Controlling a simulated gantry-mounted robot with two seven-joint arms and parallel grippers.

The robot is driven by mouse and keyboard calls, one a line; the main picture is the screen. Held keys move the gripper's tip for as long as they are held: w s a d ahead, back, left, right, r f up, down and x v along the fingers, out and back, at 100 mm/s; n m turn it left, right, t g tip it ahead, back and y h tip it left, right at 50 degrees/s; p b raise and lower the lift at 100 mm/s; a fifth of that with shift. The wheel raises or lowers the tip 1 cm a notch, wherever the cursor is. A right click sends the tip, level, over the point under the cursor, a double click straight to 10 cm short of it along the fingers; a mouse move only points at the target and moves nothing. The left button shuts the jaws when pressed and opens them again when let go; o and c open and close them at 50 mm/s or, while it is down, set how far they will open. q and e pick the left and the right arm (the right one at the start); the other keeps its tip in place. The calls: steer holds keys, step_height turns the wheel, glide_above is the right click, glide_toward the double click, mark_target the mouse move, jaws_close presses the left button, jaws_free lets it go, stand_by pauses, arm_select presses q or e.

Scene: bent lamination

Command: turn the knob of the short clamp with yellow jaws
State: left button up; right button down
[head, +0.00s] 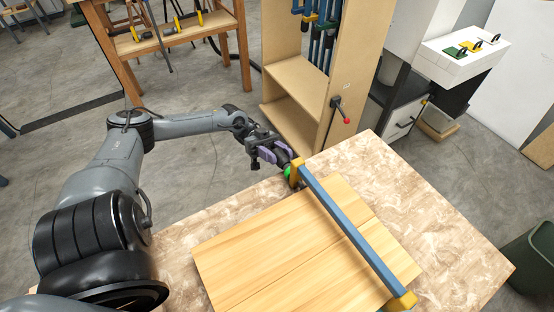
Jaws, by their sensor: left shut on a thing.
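A clamp with a blue bar (350,230) lies across the wooden boards (270,240) on the table. One yellow jaw (296,173) is at the boards' far edge, the other yellow jaw (403,301) at the near right edge. A green part, seemingly the clamp's knob (287,172), shows just left of the far jaw. My left gripper (281,158), dark with purple pads, reaches in from the left and is shut on the knob beside that jaw. The fingers partly hide the knob. My right gripper is not in view.
The marbled table top (430,205) is clear right of the boards. A wooden cabinet (345,75) with hanging blue clamps stands behind the table. A wooden rack (180,38) stands at the back left, and a dark green bin (535,260) at the right.

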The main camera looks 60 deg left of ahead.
arm_select(q)
steer(key=m+b, duration=0.1)
steer(key=m+g+b, duration=0.1)
steer(key=m, duration=0.1)
steer(key=m+g, duration=0.1)
steer(key=shift+f+m+b, duration=0.3)
steer(key=shift+m+b, duration=0.1)
steer(key=shift+r+m+g+b, duration=0.1)
steer(key=shift+m+g+b, duration=0.6)
steer(key=shift+m+g, duration=0.45)
steer(key=shift+m, duration=0.25)
steer(key=o, duration=0.8)
steer(key=shift+o, duration=1.2)
steer(key=shift+d+r, duration=0.1)
